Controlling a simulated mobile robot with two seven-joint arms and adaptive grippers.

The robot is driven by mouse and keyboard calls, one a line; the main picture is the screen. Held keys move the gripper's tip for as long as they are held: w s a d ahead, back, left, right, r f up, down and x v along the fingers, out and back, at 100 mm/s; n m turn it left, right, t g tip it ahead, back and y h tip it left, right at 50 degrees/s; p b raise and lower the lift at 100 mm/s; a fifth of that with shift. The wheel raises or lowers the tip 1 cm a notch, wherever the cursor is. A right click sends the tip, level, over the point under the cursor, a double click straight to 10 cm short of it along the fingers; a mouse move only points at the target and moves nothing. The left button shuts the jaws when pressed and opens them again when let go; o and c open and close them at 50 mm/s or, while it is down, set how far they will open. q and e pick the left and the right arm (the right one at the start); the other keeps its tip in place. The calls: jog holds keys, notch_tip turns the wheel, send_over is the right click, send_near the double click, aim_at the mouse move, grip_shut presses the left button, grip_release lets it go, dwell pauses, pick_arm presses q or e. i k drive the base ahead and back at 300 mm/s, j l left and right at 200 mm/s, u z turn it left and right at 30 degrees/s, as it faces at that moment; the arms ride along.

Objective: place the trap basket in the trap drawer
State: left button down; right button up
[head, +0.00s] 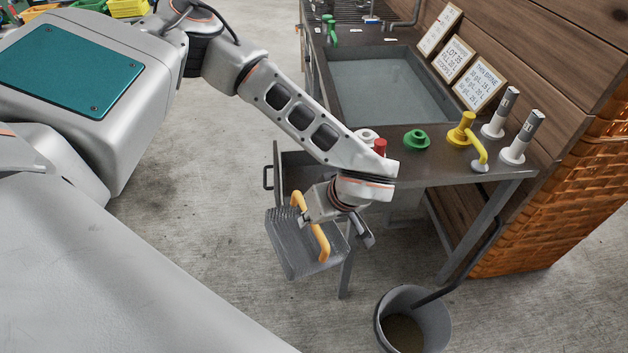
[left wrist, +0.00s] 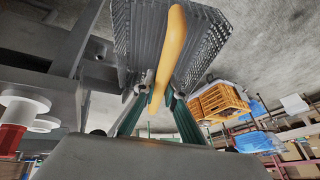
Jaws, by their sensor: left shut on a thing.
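The trap basket (head: 290,255) is a grey mesh basket with a yellow-orange handle. My left gripper (head: 309,221) is shut on this handle, and the basket hangs from it, clear of the floor. In the left wrist view the handle runs between the fingers (left wrist: 160,90), with the basket mesh (left wrist: 130,40) behind it. The trap drawer (head: 278,160) stands pulled out from the sink bench, with a dark handle on its front. The basket is on the near side of the drawer, outside it. My forearm and wrist hide much of the drawer's inside. My right gripper is not in view.
The sink bench (head: 440,155) holds a water-filled basin (head: 385,85), a green knob (head: 416,139), a yellow tap (head: 463,130) and two grey-white cylinders. A grey bucket (head: 440,325) stands on the floor below. The concrete floor left of the drawer is clear.

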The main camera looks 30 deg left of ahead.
aim_at(304, 186)
jog(key=i+j+z, duration=0.2)
jog(key=j, duration=0.8)
jog(key=i+j+z, duration=0.2)
jog(key=j, duration=0.85)
jog(key=j+z, duration=0.25)
jog(key=j, duration=0.75)
